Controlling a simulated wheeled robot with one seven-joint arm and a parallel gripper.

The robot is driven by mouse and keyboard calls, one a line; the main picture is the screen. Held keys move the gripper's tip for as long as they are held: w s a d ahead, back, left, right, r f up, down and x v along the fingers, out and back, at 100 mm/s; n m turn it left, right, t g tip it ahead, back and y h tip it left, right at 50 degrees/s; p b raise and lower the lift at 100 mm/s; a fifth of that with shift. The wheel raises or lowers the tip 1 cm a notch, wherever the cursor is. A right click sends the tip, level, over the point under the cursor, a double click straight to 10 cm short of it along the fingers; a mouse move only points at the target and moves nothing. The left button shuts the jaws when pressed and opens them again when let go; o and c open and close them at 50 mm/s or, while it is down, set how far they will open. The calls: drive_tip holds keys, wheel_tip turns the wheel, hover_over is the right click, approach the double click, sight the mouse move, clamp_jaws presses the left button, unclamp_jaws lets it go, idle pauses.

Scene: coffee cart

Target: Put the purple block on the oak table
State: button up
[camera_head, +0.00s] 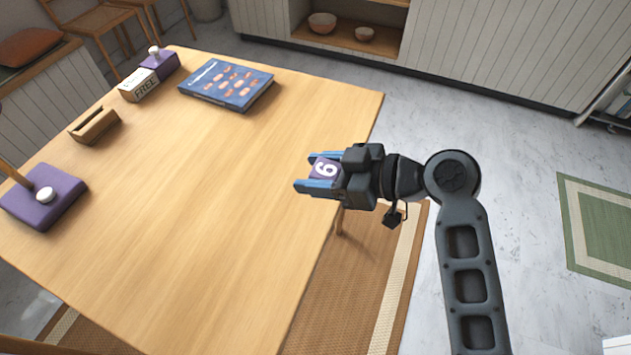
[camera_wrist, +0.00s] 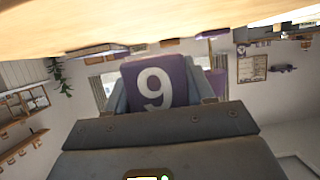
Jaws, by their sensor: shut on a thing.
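My gripper (camera_head: 316,180) is shut on the purple block (camera_head: 325,169), which carries a white digit, between its blue fingertips. In the wrist view the purple block (camera_wrist: 158,83) shows a white 9 between the fingers. The oak table (camera_head: 215,185) fills the left and middle of the head view. My gripper reaches in from the right, over or close to the table's right edge. The wrist view shows the tabletop (camera_wrist: 130,22) along its upper edge, apart from the block. The exact height above the table is hard to tell.
A blue book (camera_head: 227,84) lies at the table's back. A FREE block (camera_head: 139,85) and a purple block with a white knob (camera_head: 159,63) stand at the back left. A wooden holder (camera_head: 95,125) and a purple base (camera_head: 42,197) are at the left. The table's middle and front are clear.

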drive_tip(key=shift+w+a+f, duration=0.25)
drive_tip(key=shift+w+f, duration=0.15)
drive_tip(key=shift+w, duration=0.25)
drive_tip(key=shift+f, duration=2)
drive_tip(key=shift+f, duration=0.1)
drive_tip(key=shift+f, duration=0.1)
drive_tip(key=o, duration=1)
drive_tip(key=shift+r, duration=0.25)
drive_tip(key=v, duration=1.2)
drive_tip(key=shift+f, duration=0.1)
